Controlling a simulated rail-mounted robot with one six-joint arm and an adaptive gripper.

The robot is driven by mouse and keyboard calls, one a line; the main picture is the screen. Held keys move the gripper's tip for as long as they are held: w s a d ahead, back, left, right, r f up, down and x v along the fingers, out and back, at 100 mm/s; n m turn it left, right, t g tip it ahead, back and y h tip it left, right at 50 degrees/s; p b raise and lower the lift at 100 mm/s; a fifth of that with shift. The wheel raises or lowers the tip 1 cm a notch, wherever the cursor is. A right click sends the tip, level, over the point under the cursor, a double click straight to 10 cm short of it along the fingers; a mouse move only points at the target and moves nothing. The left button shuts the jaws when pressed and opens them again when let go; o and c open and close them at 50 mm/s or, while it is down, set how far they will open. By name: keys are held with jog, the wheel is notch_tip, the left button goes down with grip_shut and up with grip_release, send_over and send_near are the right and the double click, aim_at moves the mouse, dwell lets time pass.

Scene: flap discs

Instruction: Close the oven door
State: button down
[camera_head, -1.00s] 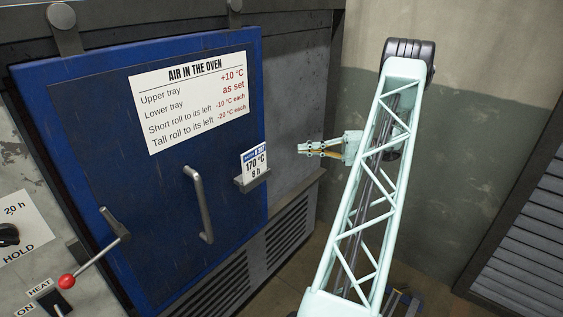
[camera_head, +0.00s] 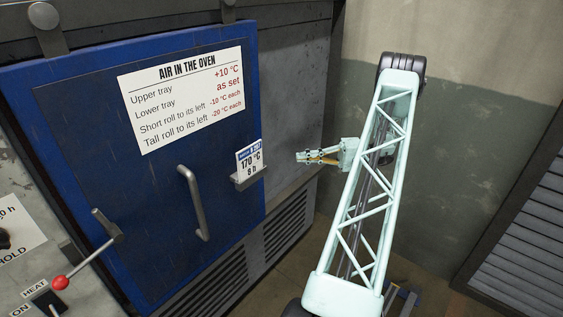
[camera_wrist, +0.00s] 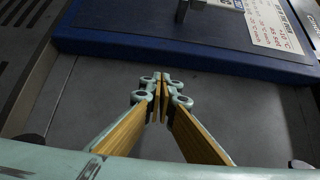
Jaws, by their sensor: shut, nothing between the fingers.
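The blue sliding oven door (camera_head: 100,200) hangs from rollers on a top rail and fills the left of the head view. It has a grey vertical bar handle (camera_head: 193,203). In the wrist view the door (camera_wrist: 110,42) lies across the top, with its blue edge toward me. My gripper (camera_head: 298,157) is shut and empty, to the right of the door's right edge and apart from it. Its fingertips (camera_wrist: 161,80) show in the wrist view over the grey panel beside the door. The oven's opening is not visible.
A lever with a red knob (camera_head: 61,282) stands at the lower left, by the HEAT/ON switch. A card holder (camera_head: 249,176) sticks out near the door's right edge. A bare wall (camera_head: 450,110) and a louvred panel (camera_head: 520,230) are at the right.

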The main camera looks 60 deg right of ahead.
jog(key=shift+w+a, duration=0.1)
jog(key=s+a+b+x, duration=0.1)
jog(key=a+x, duration=0.1)
jog(key=x, duration=1)
jog(key=shift+a, duration=0.25)
jog(key=shift+s, duration=0.1)
jog(key=shift+s+a+b, duration=0.1)
jog(key=shift+b, duration=0.2)
